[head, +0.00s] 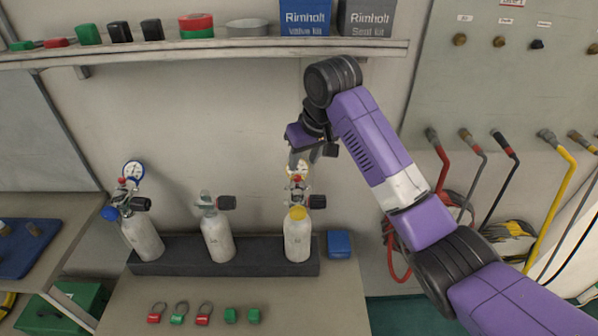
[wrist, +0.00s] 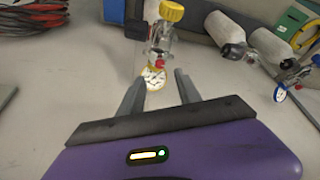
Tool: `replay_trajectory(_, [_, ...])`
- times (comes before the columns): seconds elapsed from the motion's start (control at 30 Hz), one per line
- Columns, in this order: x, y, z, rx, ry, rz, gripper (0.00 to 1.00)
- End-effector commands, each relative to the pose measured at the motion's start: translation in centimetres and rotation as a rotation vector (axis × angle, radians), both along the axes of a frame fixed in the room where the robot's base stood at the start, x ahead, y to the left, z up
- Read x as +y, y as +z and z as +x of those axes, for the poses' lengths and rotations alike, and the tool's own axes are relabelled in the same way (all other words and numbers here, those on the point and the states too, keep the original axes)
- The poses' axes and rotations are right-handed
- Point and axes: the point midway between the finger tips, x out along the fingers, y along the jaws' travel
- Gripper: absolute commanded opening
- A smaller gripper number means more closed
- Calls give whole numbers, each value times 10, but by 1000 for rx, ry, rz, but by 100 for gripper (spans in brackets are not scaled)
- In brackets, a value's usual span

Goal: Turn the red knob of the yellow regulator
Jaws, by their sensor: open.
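The yellow regulator (head: 297,172), with a yellow-rimmed gauge, sits on top of the right-hand cylinder (head: 298,240), which has a yellow collar. Its small red knob (head: 295,179) is just below the gauge. In the wrist view the regulator's gauge (wrist: 153,78) shows between my fingertips, and the red knob (wrist: 157,61) lies just beyond them. My gripper (head: 304,160) is open and empty, above the regulator and pointing down at it. It also shows in the wrist view (wrist: 157,82). I cannot tell whether a finger touches the gauge.
A plain cylinder (head: 217,238) and one with a blue-rimmed gauge (head: 140,238) share the dark rack (head: 182,262). A blue block (head: 340,244) is right of the rack. Tags (head: 180,312) lie in front. A shelf (head: 200,53) runs above; hoses (head: 560,190) hang right.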

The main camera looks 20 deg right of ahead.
Motion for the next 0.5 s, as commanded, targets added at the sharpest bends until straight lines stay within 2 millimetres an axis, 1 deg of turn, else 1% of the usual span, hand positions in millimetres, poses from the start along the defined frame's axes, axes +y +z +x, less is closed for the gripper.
replay_trajectory(0.3, [3,-44,17,1,-1,0,41])
replay_trajectory(0.5, [4,-61,24,-1,1,0,41])
